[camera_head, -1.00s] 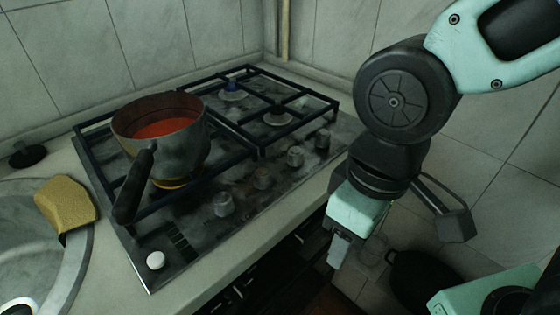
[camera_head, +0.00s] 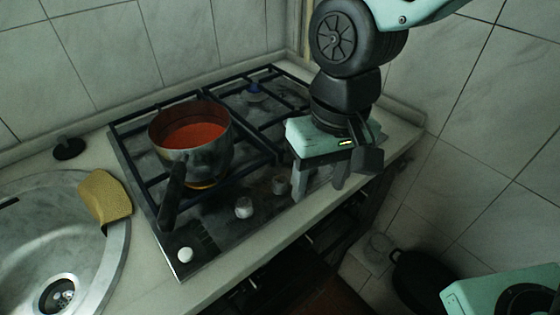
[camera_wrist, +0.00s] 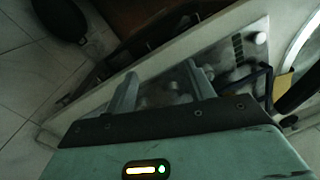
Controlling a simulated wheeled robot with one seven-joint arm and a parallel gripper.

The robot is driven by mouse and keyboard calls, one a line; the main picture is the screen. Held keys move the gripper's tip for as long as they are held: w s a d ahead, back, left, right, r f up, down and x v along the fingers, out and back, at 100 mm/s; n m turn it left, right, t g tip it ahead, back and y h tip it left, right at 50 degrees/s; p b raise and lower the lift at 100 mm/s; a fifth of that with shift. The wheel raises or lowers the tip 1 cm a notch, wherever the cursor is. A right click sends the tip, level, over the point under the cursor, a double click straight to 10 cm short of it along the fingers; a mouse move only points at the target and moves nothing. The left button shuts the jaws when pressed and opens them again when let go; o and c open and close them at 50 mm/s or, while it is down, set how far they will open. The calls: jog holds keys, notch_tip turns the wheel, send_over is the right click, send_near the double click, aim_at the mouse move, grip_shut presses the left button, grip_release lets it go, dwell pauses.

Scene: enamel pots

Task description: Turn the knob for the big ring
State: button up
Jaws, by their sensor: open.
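The gas hob (camera_head: 215,240) has a row of grey knobs along its front edge. The nearest knob (camera_head: 244,207) and the second knob (camera_head: 280,184) show in the head view; the knobs farther back are hidden by my gripper. My gripper (camera_head: 320,184) is open, fingers pointing down over the far part of the knob row. In the wrist view its fingers (camera_wrist: 164,90) straddle a dim grey shape that may be a knob; contact cannot be told. Which ring is the big one is unclear.
A saucepan (camera_head: 222,150) with red contents stands on the near left burner, an orange glow beneath, its dark handle (camera_head: 173,197) jutting forward. A white button (camera_head: 185,255) is at the front corner. A sponge (camera_head: 104,196) lies on the sink rim. A dark pan (camera_head: 425,275) is on the floor.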

aim_at(280, 178)
jog(key=w+a+r+m+p, duration=0.5)
jog(key=w+r+m+p, duration=0.15)
jog(key=w+p, duration=0.3)
jog(key=shift+n+h, duration=0.4)
jog(key=shift+n, duration=0.05)
jog(key=f, duration=0.5)
jog(key=f+p, duration=0.1)
jog(key=f, duration=0.5)
jog(key=w+f+p, duration=0.1)
jog(key=f, duration=0.5)
